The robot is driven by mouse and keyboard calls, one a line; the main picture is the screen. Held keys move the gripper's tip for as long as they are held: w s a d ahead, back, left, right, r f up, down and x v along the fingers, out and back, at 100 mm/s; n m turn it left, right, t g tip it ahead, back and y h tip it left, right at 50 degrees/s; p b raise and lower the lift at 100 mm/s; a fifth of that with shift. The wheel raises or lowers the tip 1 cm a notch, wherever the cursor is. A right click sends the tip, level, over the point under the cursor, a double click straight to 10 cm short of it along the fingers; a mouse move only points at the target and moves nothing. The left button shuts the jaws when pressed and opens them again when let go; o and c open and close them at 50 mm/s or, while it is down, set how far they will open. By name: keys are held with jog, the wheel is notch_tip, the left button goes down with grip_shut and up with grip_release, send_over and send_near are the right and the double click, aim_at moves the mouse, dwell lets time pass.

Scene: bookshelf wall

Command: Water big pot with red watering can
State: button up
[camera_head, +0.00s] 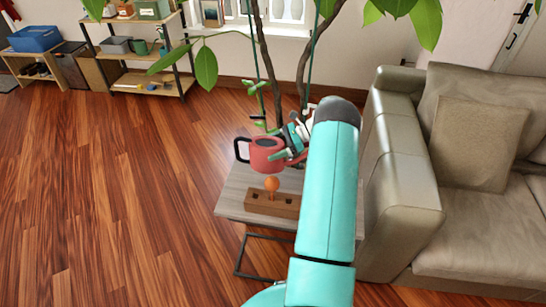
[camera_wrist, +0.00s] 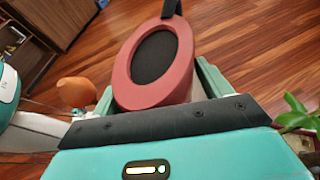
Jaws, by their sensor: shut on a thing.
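The red watering can (camera_head: 265,157) has a dark handle on its left and shows above the far part of the small side table (camera_head: 236,196) in the head view. My gripper (camera_head: 285,153) is shut on the can from its right side. In the wrist view the can's red rim and dark round inside (camera_wrist: 155,58) sit between my gripper's two teal fingers (camera_wrist: 158,90). The can looks roughly upright; I cannot tell whether it touches the table. Tree trunks (camera_head: 268,60) rise behind the table. No big pot is clearly visible; the table and my arm cover the trunks' base.
A wooden block (camera_head: 285,206) with an orange knob (camera_head: 272,184) lies on the table's front part. A beige sofa (camera_head: 400,170) stands close on the right. Shelves (camera_head: 140,78) line the back left. The wooden floor (camera_head: 110,190) on the left is clear.

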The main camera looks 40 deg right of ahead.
jog(key=shift+r, duration=1.4)
